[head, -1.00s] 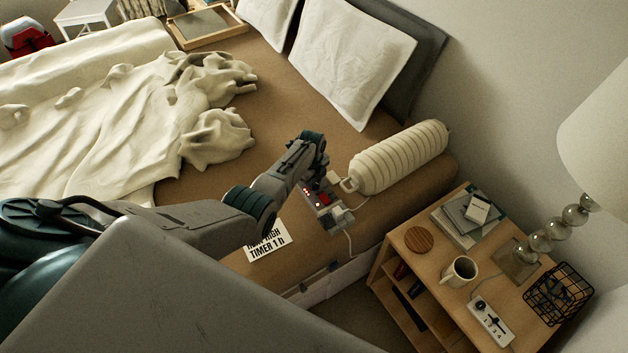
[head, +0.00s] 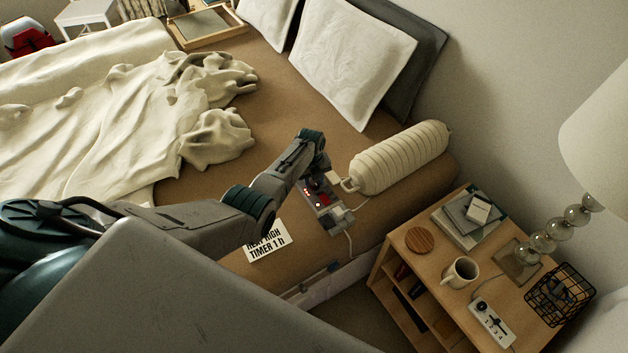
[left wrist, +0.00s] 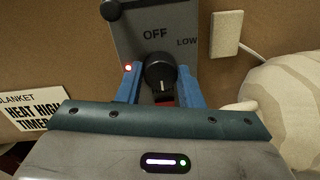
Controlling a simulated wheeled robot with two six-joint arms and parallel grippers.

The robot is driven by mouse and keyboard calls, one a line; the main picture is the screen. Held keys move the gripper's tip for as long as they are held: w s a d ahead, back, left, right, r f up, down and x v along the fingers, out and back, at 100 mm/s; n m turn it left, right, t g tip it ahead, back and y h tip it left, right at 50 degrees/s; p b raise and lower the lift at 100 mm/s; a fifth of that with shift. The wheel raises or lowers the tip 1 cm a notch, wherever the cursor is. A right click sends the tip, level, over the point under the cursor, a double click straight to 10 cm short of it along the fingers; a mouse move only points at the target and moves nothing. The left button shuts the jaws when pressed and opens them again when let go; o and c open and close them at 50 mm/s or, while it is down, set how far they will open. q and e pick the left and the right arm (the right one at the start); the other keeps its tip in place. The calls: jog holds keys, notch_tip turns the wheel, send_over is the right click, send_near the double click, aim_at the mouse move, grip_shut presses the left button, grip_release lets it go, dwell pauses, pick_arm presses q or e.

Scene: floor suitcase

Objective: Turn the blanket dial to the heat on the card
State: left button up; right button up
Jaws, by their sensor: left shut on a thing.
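The blanket controller (head: 334,215) is a grey box with small red lights at the bed's edge. In the left wrist view its grey panel (left wrist: 180,25) shows the words OFF and LOW. The black dial (left wrist: 159,70) sits between the two blue fingers of my left gripper (left wrist: 159,88), which is shut on it. A pale mark shows at the dial's lower edge; labels below are hidden. In the head view my left gripper (head: 313,178) reaches down onto the controller. The white card (head: 266,243) reads HEAT HIGH, TIMER 1 h; it also shows in the left wrist view (left wrist: 32,115). My right gripper is out of view.
A ribbed cream bolster (head: 400,158) lies right beside the controller. A nightstand (head: 405,262) holds a mug (head: 460,272), a coaster (head: 419,240), books, a power strip (head: 491,322) and a wire basket (head: 560,292). A rumpled cream blanket (head: 110,120) covers the bed's left.

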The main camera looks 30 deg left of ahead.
aim_at(312, 183)
pick_arm(q)
jog(key=o, duration=1)
jog(key=shift+c, duration=0.2)
jog(key=shift+r, duration=0.45)
notch_tip(312, 183, up, 10)
jog(key=shift+s+a, duration=0.2)
jog(key=shift+s, duration=0.05)
jog(key=shift+f, duration=0.1)
